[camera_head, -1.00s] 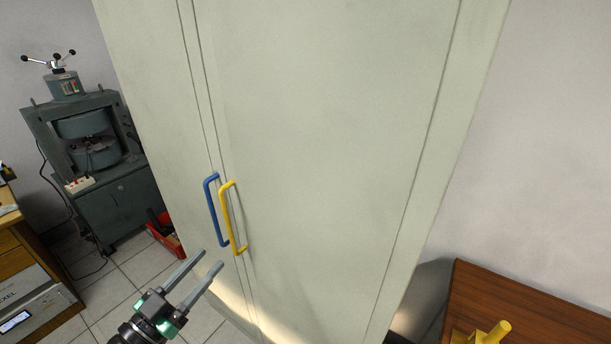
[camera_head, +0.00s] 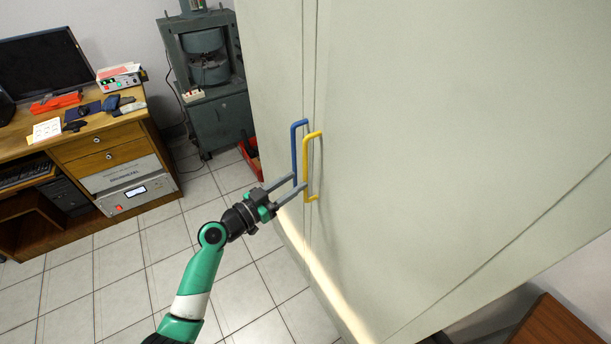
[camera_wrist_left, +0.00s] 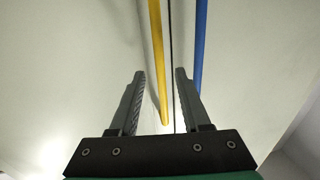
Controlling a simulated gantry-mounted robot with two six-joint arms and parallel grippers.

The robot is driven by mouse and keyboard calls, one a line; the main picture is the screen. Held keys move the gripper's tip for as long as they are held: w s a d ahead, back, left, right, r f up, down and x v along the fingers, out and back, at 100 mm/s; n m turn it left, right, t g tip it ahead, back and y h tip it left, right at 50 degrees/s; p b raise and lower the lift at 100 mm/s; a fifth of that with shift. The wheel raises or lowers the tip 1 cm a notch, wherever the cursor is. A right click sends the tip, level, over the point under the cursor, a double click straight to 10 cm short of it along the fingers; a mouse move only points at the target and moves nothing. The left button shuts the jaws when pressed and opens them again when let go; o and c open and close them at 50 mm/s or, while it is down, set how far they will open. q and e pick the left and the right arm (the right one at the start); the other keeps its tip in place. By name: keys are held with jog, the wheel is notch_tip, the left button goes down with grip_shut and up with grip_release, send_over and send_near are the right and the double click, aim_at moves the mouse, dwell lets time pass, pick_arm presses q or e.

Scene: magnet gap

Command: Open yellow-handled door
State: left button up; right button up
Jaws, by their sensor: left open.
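The tall pale cabinet door (camera_head: 450,120) has a yellow handle (camera_head: 306,165) at its left edge, just right of a blue handle (camera_head: 294,150) on the neighbouring door. The door looks closed. My left gripper (camera_head: 299,181) is open at the lower part of the handles, its fingers pointing at the cabinet. In the left wrist view, the yellow handle (camera_wrist_left: 157,60) runs between the two fingers (camera_wrist_left: 160,75), and the blue handle (camera_wrist_left: 200,50) lies outside the right finger. I cannot tell whether the fingers reach around the yellow bar. My right gripper is not in view.
A wooden desk (camera_head: 110,133) with a monitor (camera_head: 40,75) stands at the left. A grey-green machine (camera_head: 215,120) and a red box (camera_head: 250,155) stand left of the cabinet. A brown wooden surface (camera_head: 560,325) is at the lower right. Tiled floor (camera_head: 130,255) is open in front.

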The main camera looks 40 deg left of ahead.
aim_at(304, 176)
pick_arm(q)
jog(key=w, duration=0.5)
jog(key=shift+d+b, duration=0.2)
jog(key=shift+b, duration=0.15)
jog(key=shift+c, duration=0.2)
grip_shut()
dwell(0.8)
